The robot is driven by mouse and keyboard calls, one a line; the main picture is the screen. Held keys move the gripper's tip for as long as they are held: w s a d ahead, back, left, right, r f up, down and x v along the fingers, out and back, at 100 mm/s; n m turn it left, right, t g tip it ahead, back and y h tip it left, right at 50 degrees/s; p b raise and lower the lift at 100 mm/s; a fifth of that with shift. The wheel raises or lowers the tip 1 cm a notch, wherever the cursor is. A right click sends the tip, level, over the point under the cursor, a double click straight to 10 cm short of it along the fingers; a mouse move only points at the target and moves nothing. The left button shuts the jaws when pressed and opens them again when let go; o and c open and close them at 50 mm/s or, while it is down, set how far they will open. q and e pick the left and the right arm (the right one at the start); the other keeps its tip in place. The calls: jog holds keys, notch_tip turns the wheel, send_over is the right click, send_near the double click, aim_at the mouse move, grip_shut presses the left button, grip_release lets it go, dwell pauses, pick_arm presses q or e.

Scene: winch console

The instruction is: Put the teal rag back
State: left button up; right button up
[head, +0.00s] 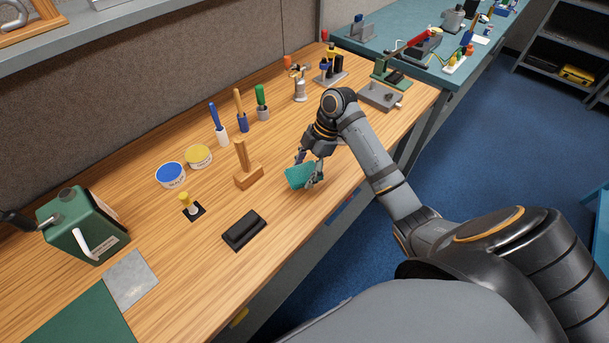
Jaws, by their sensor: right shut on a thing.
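The teal rag (299,176) is between the fingers of my right gripper (309,172), at the front part of the wooden bench. My right gripper is shut on it, pointing down. I cannot tell whether the rag's lower edge touches the bench top. A wooden block with an upright post (248,176) stands just left of the rag, apart from it.
On the wooden bench (150,223), a black block (244,230) lies near the front edge. Blue (171,175) and yellow (198,156) tins, upright handled tools (240,112) and a green can (82,225) stand further back or left. Bare wood surrounds the rag.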

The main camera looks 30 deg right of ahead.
aim_at(305, 177)
jog(key=shift+w+f, duration=0.15)
jog(key=shift+f, duration=0.1)
jog(key=f+p, duration=0.1)
jog(key=f, duration=0.2)
jog(key=shift+w, duration=0.2)
jog(key=shift+d+f, duration=0.1)
jog(key=shift+f, duration=0.15)
jog(key=shift+f, duration=0.15)
jog(key=shift+f, duration=0.1)
jog(key=o, duration=1.2)
